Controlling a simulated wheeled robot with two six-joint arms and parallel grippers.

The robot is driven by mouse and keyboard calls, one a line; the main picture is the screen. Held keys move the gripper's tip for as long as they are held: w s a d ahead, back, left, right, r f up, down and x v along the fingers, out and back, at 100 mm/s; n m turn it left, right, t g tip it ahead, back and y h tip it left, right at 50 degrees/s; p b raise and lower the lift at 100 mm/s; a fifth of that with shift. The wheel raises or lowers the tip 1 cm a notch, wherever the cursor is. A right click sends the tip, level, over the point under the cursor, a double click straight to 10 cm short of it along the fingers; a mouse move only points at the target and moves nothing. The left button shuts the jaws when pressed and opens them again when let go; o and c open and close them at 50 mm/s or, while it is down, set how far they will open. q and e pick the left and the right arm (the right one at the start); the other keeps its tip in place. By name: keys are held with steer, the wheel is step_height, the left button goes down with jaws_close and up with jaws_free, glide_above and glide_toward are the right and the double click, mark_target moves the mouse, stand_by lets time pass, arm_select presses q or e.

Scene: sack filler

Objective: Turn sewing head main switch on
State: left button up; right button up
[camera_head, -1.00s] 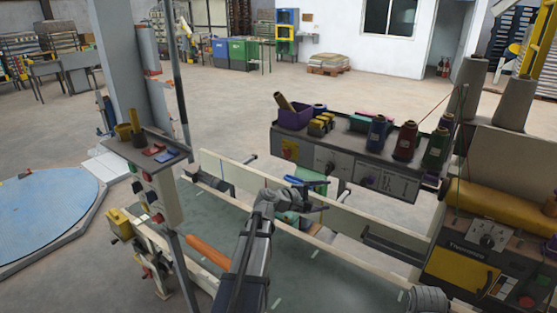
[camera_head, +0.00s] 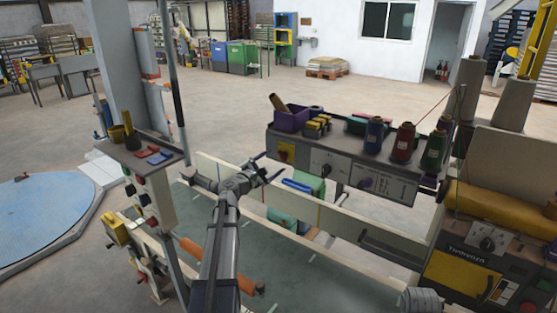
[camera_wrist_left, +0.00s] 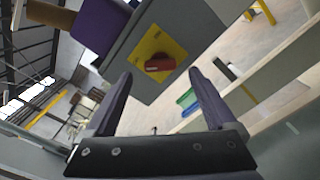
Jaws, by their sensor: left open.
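A red rotary switch knob (camera_wrist_left: 159,64) on a yellow plate (camera_wrist_left: 150,50) sits on the end of a grey box in the left wrist view. In the head view the yellow plate (camera_head: 285,151) is small, at the left end of the grey sewing head panel (camera_head: 335,165). My left gripper (camera_head: 268,170) is open and empty, just left of and a little below this plate in the picture. In the left wrist view its dark fingers (camera_wrist_left: 160,76) point toward the knob, which appears between and beyond the tips, apparently not touched.
A purple bin (camera_head: 292,119) and several thread spools, one red (camera_head: 404,142), stand on top of the panel. A conveyor with a pale side rail (camera_head: 335,212) runs below. A post with a button box (camera_head: 150,195) stands left of my left arm.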

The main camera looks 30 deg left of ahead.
mark_target(280, 158)
arm_select(q)
steer(key=w, duration=0.3)
steer(key=shift+w+d, duration=0.15)
steer(key=shift+w, duration=0.25)
steer(key=c, duration=1.4)
